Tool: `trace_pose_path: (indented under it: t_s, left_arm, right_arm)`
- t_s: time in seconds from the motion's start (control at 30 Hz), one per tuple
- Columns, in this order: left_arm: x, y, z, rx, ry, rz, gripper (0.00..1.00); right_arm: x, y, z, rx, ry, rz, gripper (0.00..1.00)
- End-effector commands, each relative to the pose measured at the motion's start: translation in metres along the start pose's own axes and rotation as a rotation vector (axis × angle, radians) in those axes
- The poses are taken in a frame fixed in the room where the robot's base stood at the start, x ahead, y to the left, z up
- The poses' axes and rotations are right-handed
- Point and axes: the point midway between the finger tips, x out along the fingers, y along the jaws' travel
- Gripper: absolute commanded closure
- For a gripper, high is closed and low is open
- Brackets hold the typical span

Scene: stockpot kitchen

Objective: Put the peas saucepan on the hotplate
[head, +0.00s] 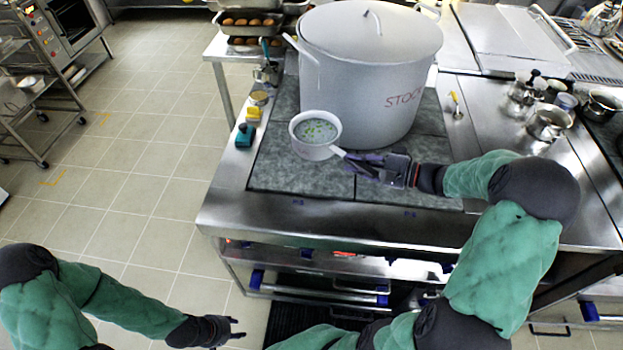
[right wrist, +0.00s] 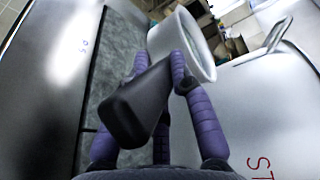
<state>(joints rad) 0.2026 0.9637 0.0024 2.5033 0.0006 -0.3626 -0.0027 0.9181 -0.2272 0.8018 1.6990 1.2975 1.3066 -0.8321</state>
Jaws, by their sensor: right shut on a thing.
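The peas saucepan (head: 313,138) is a small white pan with green peas in pale liquid. It is over the front left part of the grey hotplate (head: 290,178), in front of the big stockpot; I cannot tell whether its base touches the plate. My right gripper (head: 362,164) is shut on its dark handle, which points right. In the right wrist view the handle (right wrist: 138,105) lies between the purple fingers and the white pan (right wrist: 190,45) is beyond them. My left gripper (head: 232,328) is low at the left, over the floor, with its fingers apart and empty.
The large white stockpot (head: 365,80) with a lid fills the back of the hotplate. Small yellow and teal items (head: 246,134) stand along the left edge. Metal pots (head: 548,122) stand at the right. Bare hotplate shows at the front.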

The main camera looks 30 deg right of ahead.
Motion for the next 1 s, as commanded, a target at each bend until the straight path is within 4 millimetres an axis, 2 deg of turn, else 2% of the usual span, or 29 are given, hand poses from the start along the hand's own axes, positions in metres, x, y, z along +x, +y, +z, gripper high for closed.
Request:
trace_pose_path:
  t_s: [0.03, 0.3, 0.5, 0.63, 1.0]
  left_arm:
    - [0.003, -0.001, 0.0, 0.0, 0.0, 0.0, 0.6]
    - [0.012, -0.004, 0.0, 0.0, 0.0, 0.0, 0.6]
    - [0.021, -0.008, -0.001, 0.0, 0.0, 0.0, 0.6]
    - [0.025, -0.009, -0.001, 0.0, 0.0, 0.0, 0.6]
    - [0.03, -0.011, -0.001, 0.0, 0.0, 0.0, 0.6]
  right_arm:
    - [0.011, 0.002, 0.004, -0.004, -0.005, -0.006, 1.0]
    - [0.061, 0.018, 0.02, -0.005, -0.003, -0.005, 1.0]
    - [0.089, 0.046, 0.026, -0.002, -0.002, -0.005, 1.0]
    - [0.1, 0.057, 0.028, -0.004, -0.001, -0.005, 1.0]
    - [0.117, 0.073, 0.032, -0.004, -0.001, -0.005, 1.0]
